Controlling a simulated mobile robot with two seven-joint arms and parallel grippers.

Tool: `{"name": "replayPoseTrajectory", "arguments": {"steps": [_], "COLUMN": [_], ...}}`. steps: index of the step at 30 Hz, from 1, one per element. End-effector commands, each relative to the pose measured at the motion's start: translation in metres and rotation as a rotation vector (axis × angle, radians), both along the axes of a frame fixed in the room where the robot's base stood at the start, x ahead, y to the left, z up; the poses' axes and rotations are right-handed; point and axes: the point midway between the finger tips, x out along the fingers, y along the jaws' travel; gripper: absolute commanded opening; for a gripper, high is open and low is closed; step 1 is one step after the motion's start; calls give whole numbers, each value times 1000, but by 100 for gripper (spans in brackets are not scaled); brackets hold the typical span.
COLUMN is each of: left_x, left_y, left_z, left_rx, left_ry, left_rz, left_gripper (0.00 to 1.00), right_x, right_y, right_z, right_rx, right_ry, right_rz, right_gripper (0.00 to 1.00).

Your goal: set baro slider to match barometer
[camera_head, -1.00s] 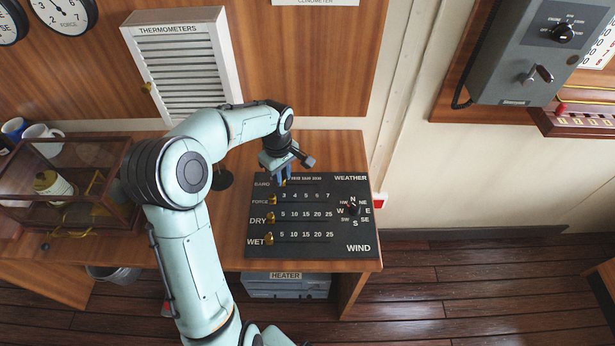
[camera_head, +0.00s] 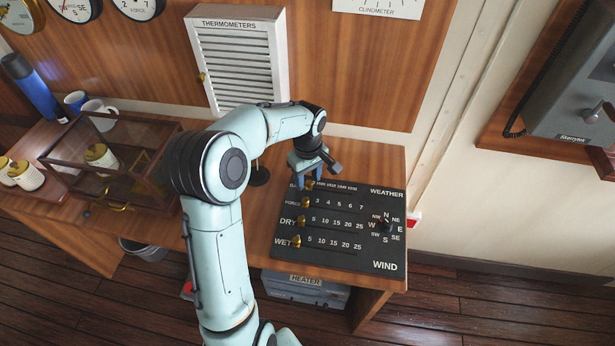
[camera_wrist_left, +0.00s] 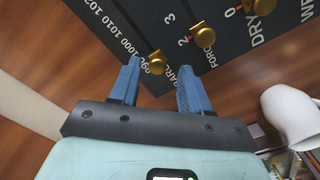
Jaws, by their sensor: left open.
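The black weather board (camera_head: 365,258) lies on the wooden desk, with slider rows for baro, force, dry and wet. The brass baro slider knob (camera_head: 309,184) is in the top row, at the left, low end of its scale. In the left wrist view the knob (camera_wrist_left: 156,62) shows beside the 990 mark, between the two blue fingertips. My left gripper (camera_head: 304,182) is open at this knob, partly covering the baro label. I cannot tell whether the fingers touch the knob. No dial in view is readable as the barometer. My right gripper is not in view.
The other brass knobs, such as the force knob (camera_head: 306,202), sit close below at the left ends of their rows. A wind knob (camera_head: 387,224) is on the board's right. A glass case (camera_head: 150,165) and white mug (camera_head: 100,113) stand left. A brass-rimmed dial (camera_head: 20,14) is cut off upper left.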

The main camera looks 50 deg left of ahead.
Motion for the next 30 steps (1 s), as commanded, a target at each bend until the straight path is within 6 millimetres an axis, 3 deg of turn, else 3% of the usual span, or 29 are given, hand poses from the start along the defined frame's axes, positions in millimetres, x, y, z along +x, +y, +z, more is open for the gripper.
{"name": "replayPoseTrajectory", "arguments": {"steps": [12, 18, 30], "left_x": [1, 0, -1], "left_y": [1, 1, 1], "left_z": [86, 118, 130], "left_rx": [2, 2, 0], "left_ry": [-7, -4, 0], "left_rz": [1, 1, 2], "left_gripper": [47, 47, 47], "right_x": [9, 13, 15], "right_y": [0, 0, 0], "right_z": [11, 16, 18], "right_rx": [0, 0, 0], "right_ry": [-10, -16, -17], "right_rz": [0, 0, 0], "right_gripper": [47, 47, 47]}}
